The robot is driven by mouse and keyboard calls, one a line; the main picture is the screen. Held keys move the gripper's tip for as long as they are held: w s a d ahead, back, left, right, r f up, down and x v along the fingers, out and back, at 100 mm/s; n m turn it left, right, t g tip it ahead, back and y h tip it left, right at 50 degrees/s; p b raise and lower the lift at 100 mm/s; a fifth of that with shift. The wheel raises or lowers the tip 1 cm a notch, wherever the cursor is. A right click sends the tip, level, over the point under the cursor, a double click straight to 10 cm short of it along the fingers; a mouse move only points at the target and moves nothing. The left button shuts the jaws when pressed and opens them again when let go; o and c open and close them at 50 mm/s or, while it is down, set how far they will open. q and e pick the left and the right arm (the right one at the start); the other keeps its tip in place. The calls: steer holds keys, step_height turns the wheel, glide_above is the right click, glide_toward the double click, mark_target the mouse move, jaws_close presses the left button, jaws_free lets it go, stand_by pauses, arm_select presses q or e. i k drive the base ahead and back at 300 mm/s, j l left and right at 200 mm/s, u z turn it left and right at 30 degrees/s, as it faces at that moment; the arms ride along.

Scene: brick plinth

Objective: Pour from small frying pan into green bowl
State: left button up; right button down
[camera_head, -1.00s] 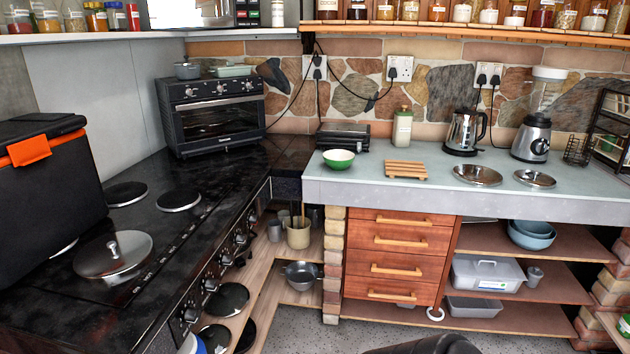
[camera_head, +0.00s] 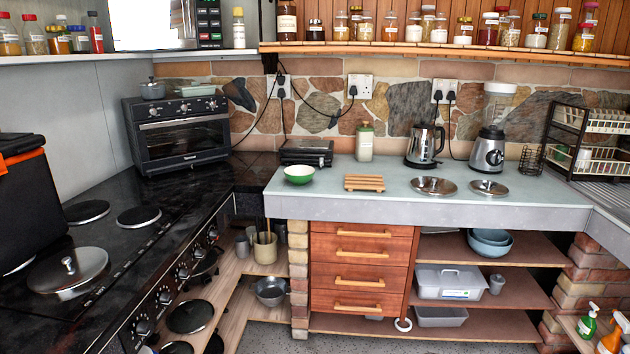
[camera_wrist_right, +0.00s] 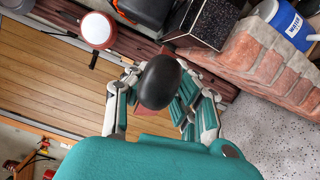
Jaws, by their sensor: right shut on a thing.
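The green bowl (camera_head: 299,175), white inside, stands upright on the left part of the pale counter in the head view. In the right wrist view my right gripper (camera_wrist_right: 160,100) is shut on a black rounded thing (camera_wrist_right: 160,80). It may be the handle end of the small frying pan, but no pan body can be made out there. A round, red-rimmed white thing (camera_wrist_right: 97,30) with a dark handle lies apart from the gripper. Neither gripper shows in the head view, and my left gripper is in no view.
Near the bowl are a wooden trivet (camera_head: 365,182) and a black grill (camera_head: 306,153). Two shallow steel dishes (camera_head: 433,187) (camera_head: 488,188), a kettle (camera_head: 424,147) and a blender (camera_head: 489,148) stand farther right. The counter's front edge before the bowl is clear. The stove (camera_head: 110,240) is left.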

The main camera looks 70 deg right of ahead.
mark_target(300, 177)
steer(key=k+z, duration=0.15)
steer(key=z, duration=0.3)
steer(key=k+l+z, duration=0.1)
steer(key=z, duration=0.4)
steer(key=i+l+z, duration=0.2)
steer(key=z, duration=0.15)
steer(key=i+l+z, duration=0.15)
steer(key=z, duration=0.2)
steer(key=i+z, duration=0.3)
steer(key=i+l, duration=0.15)
steer(key=i, duration=0.5)
steer(key=i+l+u, duration=0.1)
steer(key=i, duration=0.6)
